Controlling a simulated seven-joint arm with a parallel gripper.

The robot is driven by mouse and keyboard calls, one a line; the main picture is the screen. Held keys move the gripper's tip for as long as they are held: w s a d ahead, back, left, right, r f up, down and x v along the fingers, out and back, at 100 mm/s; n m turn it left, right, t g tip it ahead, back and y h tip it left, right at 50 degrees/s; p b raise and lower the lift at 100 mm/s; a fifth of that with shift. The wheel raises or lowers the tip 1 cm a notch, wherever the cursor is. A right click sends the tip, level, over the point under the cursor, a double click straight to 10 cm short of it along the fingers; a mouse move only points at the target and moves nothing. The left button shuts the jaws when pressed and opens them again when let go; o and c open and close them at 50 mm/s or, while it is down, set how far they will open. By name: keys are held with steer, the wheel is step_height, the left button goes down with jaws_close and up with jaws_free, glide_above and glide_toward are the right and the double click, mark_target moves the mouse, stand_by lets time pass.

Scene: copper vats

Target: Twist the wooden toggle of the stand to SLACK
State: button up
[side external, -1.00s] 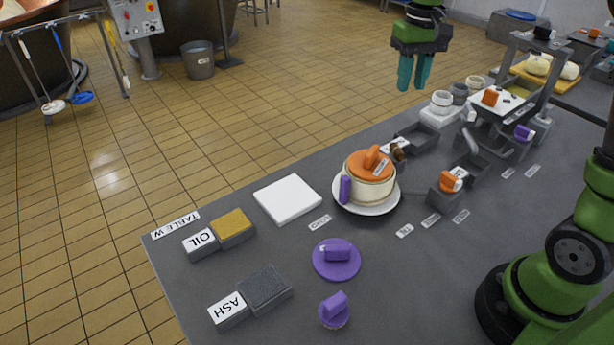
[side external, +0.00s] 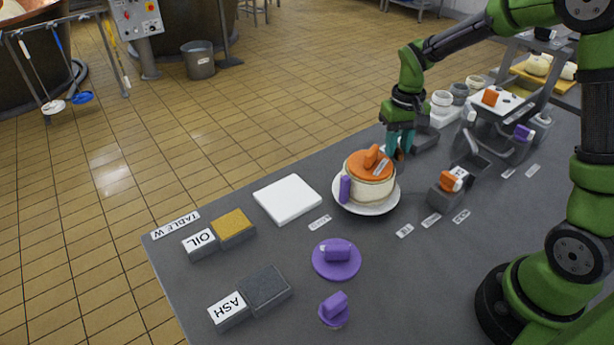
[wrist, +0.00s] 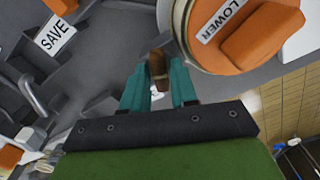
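The small brown wooden toggle (side external: 400,154) is just behind and right of the lidded pot in the side view, partly hidden by my fingers. In the wrist view the toggle (wrist: 158,68) shows upright between the fingertips. My gripper (side external: 400,142) points down over it, and its teal fingers (wrist: 160,80) stand apart on either side of the toggle. I see a gap at the right finger; contact at the left is unclear. The stand under the toggle is mostly hidden, and I cannot read a SLACK mark.
The pot's orange lid (wrist: 250,30), marked LOWER, is close to the right finger in the wrist view. The pot stands on a white plate (side external: 367,207). A SAVE label (wrist: 55,36) lies on the left. An orange-knobbed block (side external: 447,190) is nearby. The near table is partly clear.

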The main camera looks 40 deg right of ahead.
jaws_close()
steer(key=shift+n, duration=2.5)
jaws_free()
step_height(320, 180, up, 17)
steer(key=shift+f, duration=0.1)
